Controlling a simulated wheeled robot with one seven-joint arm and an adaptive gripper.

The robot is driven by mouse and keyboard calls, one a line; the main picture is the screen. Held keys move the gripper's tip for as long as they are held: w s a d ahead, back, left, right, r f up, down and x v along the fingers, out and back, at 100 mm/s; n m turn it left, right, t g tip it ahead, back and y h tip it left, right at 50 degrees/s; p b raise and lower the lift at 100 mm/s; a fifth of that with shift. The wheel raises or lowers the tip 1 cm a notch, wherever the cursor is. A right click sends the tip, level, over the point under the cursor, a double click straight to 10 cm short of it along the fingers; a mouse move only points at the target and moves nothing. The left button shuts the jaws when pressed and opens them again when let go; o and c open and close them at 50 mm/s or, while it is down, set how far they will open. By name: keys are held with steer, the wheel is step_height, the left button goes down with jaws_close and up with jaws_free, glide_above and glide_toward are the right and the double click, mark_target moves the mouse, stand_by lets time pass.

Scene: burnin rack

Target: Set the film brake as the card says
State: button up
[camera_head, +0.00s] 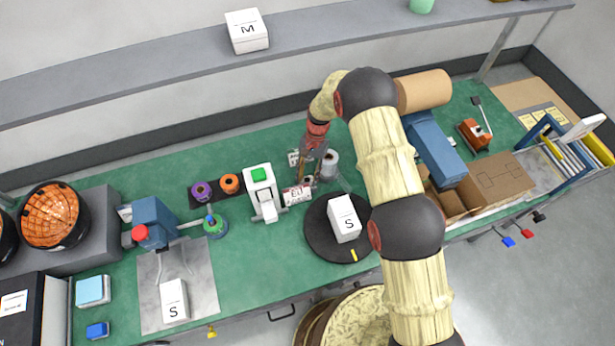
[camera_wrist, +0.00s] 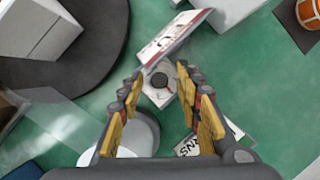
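The plate's markings are too small to read. My gripper (camera_wrist: 159,86) is open, one finger on each side of the knob, with gaps showing; its height above the knob is unclear. In the head view, my gripper (camera_head: 316,166) is over the bench beside a pale roll (camera_head: 330,165). The roll (camera_wrist: 137,135) is partly hidden by a finger. A white card with black letters (camera_wrist: 197,140) is partly covered by the right finger.
A white box-like piece with a red-edged label (camera_wrist: 172,38) stands just beyond the fingertips. A white device with a green top (camera_head: 262,190) stands left. Open cardboard boxes (camera_head: 495,180) lie right of my arm.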

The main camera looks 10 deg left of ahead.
steer(key=v, duration=1.2)
steer(key=shift+w, duration=0.15)
stand_by(0.3)
